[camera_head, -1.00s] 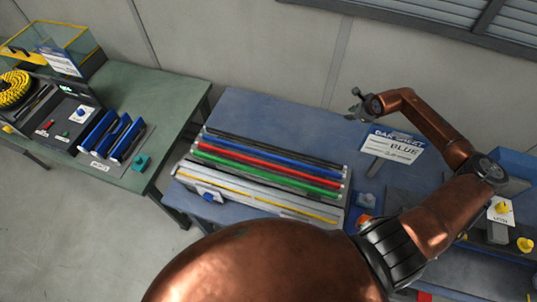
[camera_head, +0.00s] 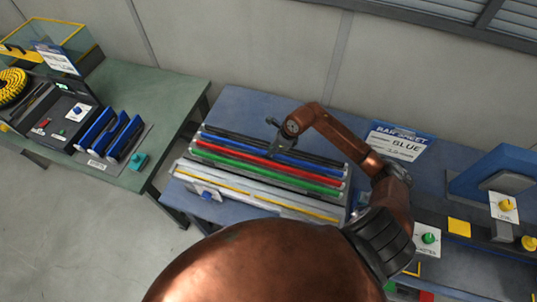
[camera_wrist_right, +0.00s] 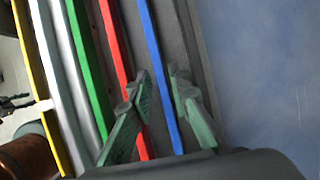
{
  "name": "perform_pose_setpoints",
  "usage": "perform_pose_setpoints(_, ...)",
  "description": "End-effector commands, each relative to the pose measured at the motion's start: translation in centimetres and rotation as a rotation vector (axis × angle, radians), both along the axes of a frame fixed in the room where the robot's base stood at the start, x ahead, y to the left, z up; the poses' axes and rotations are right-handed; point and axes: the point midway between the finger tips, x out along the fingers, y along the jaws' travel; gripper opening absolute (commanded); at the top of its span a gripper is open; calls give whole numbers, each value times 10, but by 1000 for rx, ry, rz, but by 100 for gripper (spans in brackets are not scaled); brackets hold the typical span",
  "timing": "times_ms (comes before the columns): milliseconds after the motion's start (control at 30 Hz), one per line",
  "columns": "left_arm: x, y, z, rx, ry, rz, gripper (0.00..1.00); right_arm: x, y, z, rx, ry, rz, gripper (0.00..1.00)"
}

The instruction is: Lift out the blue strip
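The blue strip (camera_head: 236,145) lies in a rack of parallel coloured strips on the blue table, between the black strip at the back and the red strip. My right gripper (camera_head: 274,138) is above the middle of the blue strip, pointing down. In the right wrist view the blue strip (camera_wrist_right: 157,65) runs between the two open fingers (camera_wrist_right: 160,82). The left finger overlaps the red strip in that view. Nothing is held, and I cannot tell the exact height of the fingertips. My left gripper is not in view.
The red strip (camera_head: 236,155), green strip (camera_head: 240,167) and black strip (camera_head: 225,133) lie close beside the blue one. A green table (camera_head: 165,95) with blue-black blocks is at the left.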

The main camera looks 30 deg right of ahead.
Motion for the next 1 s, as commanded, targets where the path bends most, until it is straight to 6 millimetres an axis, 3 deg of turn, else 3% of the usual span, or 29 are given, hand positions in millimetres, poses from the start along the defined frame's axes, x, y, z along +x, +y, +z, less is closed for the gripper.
perform_pose_setpoints(233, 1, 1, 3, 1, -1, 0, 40, 6, 5, -19, 0, -1, 0, 17)
perform_pose_setpoints(433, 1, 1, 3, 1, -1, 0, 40, 6, 5, -19, -2, -1, 0, 17)
perform_pose_setpoints(700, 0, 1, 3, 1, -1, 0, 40, 6, 4, -19, -2, -1, 0, 0)
perform_pose_setpoints(1000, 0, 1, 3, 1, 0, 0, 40, 6, 4, -19, -1, -2, 0, 0)
